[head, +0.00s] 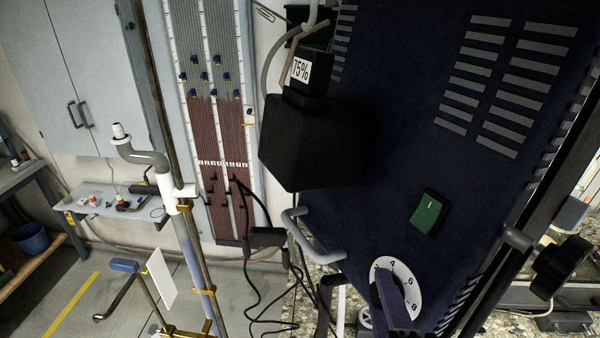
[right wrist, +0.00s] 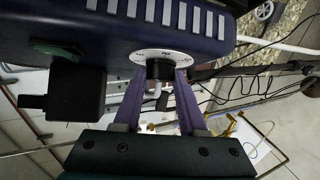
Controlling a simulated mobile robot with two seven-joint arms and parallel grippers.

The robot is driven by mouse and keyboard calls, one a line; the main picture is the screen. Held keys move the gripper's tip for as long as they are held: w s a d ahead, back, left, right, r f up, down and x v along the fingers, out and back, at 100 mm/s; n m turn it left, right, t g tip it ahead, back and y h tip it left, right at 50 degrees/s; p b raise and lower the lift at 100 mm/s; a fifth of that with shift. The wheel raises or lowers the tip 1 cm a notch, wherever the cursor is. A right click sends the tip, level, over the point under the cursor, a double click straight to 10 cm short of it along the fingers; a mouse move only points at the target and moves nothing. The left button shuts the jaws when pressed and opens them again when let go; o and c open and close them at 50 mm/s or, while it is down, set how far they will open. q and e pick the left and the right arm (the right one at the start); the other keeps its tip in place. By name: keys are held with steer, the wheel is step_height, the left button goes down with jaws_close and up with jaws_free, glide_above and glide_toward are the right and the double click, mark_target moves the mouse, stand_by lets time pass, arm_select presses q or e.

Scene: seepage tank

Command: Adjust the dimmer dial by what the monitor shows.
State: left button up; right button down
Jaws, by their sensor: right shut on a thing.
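The dimmer dial (head: 409,290) is a white numbered disc on the dark blue housing, low in the head view, with 4, 6 and 8 readable. My right gripper (right wrist: 162,76) has its purple fingers on both sides of the dial's black knob (right wrist: 159,66) and is shut on it. In the head view a purple finger covers the dial's middle and left, so its pointer setting is hidden. The dial's white face (right wrist: 165,54) also shows in the right wrist view. A small black monitor (head: 301,70) reads 75%. My left gripper is not in view.
A black box-like hood (head: 312,145) sits below the monitor. A green switch (head: 429,212) is on the blue housing (head: 400,120) above the dial. A grey bent handle (head: 315,240) and black cables (head: 250,290) lie left of the dial. A black knob (head: 562,265) sticks out at right.

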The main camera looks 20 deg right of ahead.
stand_by(0.3)
steer(key=shift+c, duration=2.3)
jaws_free()
steer(key=b+v, duration=0.3)
steer(key=v, duration=0.6)
steer(key=shift+s+a+b, duration=0.25)
steer(key=shift+s+b, duration=0.1)
steer(key=shift+r, duration=0.1)
